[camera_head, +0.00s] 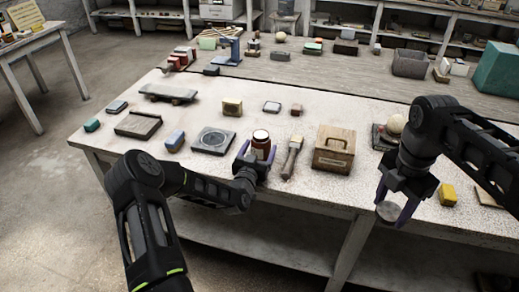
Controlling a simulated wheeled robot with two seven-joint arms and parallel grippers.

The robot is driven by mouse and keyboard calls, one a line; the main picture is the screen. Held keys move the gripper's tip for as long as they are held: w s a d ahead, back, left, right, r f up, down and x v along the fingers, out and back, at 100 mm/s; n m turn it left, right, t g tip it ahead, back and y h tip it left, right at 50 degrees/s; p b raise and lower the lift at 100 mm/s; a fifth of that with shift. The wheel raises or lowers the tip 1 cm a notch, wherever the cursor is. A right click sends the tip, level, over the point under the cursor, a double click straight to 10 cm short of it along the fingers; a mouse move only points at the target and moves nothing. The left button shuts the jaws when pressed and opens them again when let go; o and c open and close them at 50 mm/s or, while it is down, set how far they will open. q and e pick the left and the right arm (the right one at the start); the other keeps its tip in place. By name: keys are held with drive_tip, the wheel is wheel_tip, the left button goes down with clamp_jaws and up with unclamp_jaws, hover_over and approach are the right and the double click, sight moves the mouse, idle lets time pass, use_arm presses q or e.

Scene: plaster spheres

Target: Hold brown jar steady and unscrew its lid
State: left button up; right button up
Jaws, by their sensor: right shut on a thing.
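The brown jar (261,146) stands upright near the front edge of the worktable, with a pale label. My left gripper (257,154) is at the jar with its purple fingers on either side of it. I cannot tell whether they press on the glass or stand slightly apart from it. My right gripper (391,210) is off to the right, over the table's front edge, away from the jar. It is shut on a round grey disc (388,212), which looks like a lid.
A wooden-handled brush (292,158) lies just right of the jar, with a wooden box (334,149) beyond it. A grey square block with a round recess (213,140) lies left of the jar.

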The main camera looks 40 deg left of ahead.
use_arm(q)
drive_tip(key=shift+o, duration=0.6)
drive_tip(key=shift+r, duration=0.15)
use_arm(e)
drive_tip(key=shift+r, duration=0.2)
use_arm(q)
drive_tip(key=shift+s, duration=0.3)
use_arm(e)
drive_tip(key=shift+f, duration=0.2)
use_arm(q)
drive_tip(key=b+v, duration=0.2)
drive_tip(key=v, duration=0.8)
drive_tip(key=shift+s+d, duration=0.15)
drive_tip(key=shift+d, duration=0.05)
use_arm(e)
drive_tip(key=shift+f, duration=0.95)
use_arm(q)
drive_tip(key=shift+s+d, duration=0.15)
drive_tip(key=shift+s, duration=0.3)
